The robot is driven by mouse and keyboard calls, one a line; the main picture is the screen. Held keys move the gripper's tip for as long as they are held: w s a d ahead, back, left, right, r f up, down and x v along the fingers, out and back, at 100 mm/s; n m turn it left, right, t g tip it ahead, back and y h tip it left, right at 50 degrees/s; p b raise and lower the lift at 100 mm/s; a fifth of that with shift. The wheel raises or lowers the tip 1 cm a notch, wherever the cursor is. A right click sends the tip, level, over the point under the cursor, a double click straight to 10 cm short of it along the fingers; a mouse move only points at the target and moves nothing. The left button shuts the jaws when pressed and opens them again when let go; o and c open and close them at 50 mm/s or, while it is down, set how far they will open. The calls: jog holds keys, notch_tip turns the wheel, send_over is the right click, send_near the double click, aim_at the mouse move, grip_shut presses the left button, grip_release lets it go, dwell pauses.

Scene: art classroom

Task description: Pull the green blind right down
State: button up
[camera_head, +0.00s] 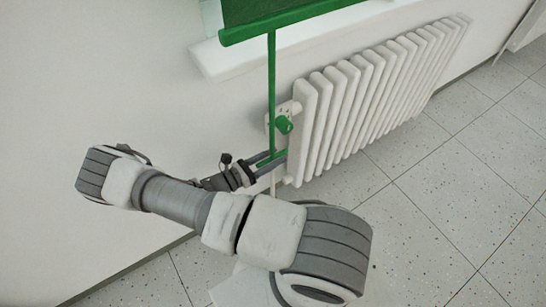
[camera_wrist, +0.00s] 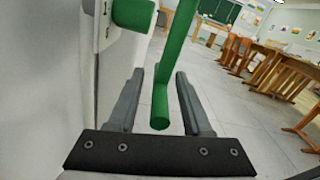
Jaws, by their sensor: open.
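The green blind (camera_head: 275,6) shows at the top of the head view, ending in a green bottom bar (camera_head: 285,23) at about the window sill. A thin green pull rod (camera_head: 271,90) hangs from the bar, with a short green crosspiece (camera_head: 272,158) at its lower end. My gripper (camera_head: 275,160) is at that crosspiece, low beside the radiator. In the wrist view the rod (camera_wrist: 180,38) comes down to the crosspiece (camera_wrist: 160,108), which lies between my two open fingers (camera_wrist: 160,78). I see a gap to the fingers; contact is not clear.
A white radiator (camera_head: 375,90) stands right beside my gripper, with a green valve knob (camera_head: 284,125) just above it; the knob is also close in the wrist view (camera_wrist: 133,13). A white sill (camera_head: 225,60) juts out above. Speckled floor (camera_head: 450,180) is clear; wooden tables (camera_wrist: 285,58) stand far off.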

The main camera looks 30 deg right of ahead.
jog(key=shift+d, duration=0.15)
grip_shut()
jog(key=shift+w, duration=0.15)
dwell(1.2)
